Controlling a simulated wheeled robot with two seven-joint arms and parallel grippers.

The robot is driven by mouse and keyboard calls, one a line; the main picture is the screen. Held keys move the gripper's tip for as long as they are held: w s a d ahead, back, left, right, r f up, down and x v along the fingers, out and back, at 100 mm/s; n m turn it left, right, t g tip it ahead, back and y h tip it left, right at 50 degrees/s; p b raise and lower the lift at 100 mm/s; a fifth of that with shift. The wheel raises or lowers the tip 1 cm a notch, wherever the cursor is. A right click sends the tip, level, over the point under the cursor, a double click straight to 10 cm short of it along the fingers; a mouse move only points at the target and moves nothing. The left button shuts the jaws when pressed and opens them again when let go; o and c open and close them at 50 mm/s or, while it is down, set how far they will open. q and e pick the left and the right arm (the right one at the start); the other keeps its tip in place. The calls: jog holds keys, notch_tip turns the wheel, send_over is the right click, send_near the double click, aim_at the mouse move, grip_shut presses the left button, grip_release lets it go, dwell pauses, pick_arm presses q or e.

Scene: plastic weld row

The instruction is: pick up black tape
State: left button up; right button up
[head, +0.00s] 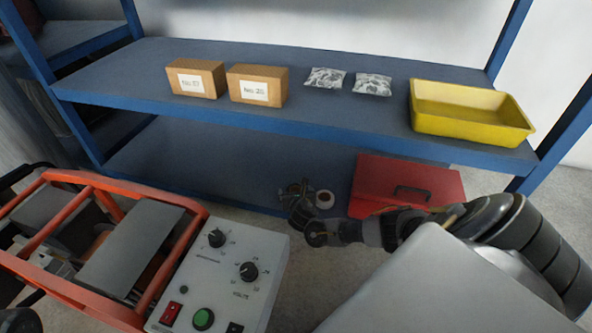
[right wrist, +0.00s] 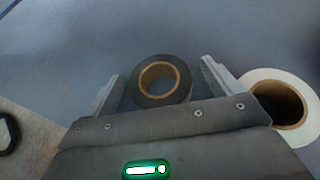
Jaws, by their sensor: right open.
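The black tape (right wrist: 160,99) is a dark roll with a brown cardboard core, lying flat on the blue shelf in the right wrist view. My right gripper (right wrist: 163,68) is open, with one finger on each side of the roll. The left finger is close to its edge, and I cannot tell whether either finger touches it. In the head view my right gripper (head: 296,196) reaches onto the lower shelf and hides most of the black tape. My left gripper is not in view.
A white tape roll (head: 325,199) lies right beside the right gripper, by its right finger in the wrist view (right wrist: 258,79). A red toolbox (head: 385,178) stands to its right. The upper shelf (head: 150,62) overhangs, holding cardboard boxes (head: 258,84), bags and a yellow bin (head: 470,127).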

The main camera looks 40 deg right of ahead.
jog(key=shift+w+d, duration=0.1)
jog(key=shift+w, duration=0.15)
jog(key=c, duration=1.1)
